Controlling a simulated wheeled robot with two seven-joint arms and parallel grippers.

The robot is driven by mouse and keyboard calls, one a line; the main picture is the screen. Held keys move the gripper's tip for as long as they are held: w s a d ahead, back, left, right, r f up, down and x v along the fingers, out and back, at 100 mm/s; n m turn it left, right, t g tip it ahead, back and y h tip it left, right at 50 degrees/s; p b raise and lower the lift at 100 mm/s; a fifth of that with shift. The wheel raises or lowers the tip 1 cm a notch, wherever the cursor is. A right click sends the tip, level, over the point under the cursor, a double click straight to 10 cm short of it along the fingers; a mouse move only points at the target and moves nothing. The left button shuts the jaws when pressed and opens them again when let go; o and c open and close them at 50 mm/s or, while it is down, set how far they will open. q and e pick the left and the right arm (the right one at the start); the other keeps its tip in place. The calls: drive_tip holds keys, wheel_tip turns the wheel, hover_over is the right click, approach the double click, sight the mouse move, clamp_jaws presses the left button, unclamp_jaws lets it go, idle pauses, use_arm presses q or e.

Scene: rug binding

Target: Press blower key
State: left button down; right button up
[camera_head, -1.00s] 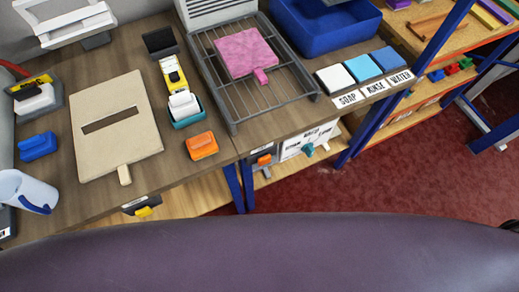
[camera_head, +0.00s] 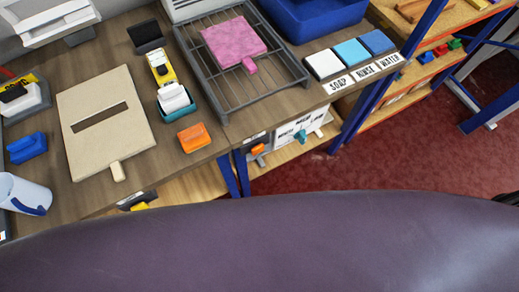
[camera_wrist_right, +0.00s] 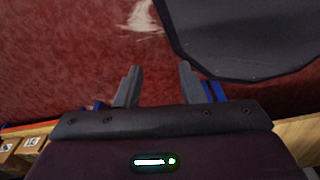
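Under the wire rack, a white control panel (camera_head: 300,131) with small lettering faces the aisle. It carries a teal knob (camera_head: 301,136). An orange key-like piece (camera_head: 258,149) sits on a dark plate at its left. A yellow piece (camera_head: 139,206) shows on another dark plate under the table's front edge, partly cut off by my body. I cannot read which of these is the blower key. My right gripper (camera_wrist_right: 159,68) is open and empty in the right wrist view, over red floor and away from these controls. My left gripper is not in view.
The wire rack (camera_head: 222,98) holds a pink piece (camera_head: 234,42). A beige slotted board (camera_head: 85,155) and an orange block (camera_head: 194,137) lie on the table. Blue posts (camera_head: 365,105) stand right of the panel. The red floor (camera_head: 400,165) is open.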

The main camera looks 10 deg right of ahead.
clamp_jaws()
idle(1.4)
